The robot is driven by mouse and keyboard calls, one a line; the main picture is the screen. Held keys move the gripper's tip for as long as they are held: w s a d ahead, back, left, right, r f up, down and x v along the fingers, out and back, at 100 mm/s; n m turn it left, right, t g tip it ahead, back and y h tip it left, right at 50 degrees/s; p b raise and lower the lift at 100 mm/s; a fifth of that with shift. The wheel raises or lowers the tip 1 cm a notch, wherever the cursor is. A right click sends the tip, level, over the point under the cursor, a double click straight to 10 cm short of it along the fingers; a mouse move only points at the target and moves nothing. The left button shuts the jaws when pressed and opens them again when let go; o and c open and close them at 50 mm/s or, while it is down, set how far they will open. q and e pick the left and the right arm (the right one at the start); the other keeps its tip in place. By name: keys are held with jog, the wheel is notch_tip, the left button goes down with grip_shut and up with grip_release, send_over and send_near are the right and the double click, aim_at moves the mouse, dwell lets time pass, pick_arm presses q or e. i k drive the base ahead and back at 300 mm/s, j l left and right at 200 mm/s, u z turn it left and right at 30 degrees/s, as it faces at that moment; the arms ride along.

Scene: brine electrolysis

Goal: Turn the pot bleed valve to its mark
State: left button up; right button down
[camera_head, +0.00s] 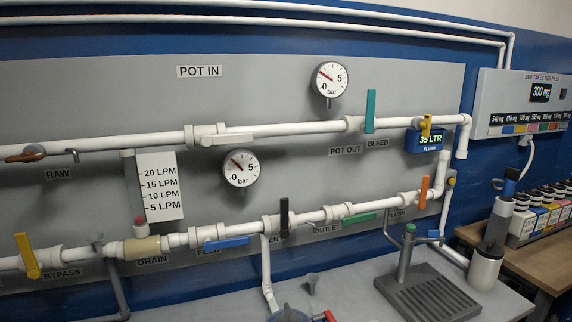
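The valve nearest the BLEED label (378,143) has a teal lever (370,111) on the upper white pipe, right of centre. The lever stands nearly upright, across the pipe. The POT OUT label (345,150) is just left of the BLEED label, so I cannot tell for certain which label the teal lever belongs to. I cannot make out a mark beside it. Neither of my grippers is in view.
A pressure gauge (330,79) sits above the upper pipe, and a second gauge (241,168) is below it. Several coloured levers line the lower pipe. A drip tray (428,297) is on the bench.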

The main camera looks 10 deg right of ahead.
aim_at(425, 124)
jog(key=l+z, duration=0.4)
jog(key=l, duration=0.95)
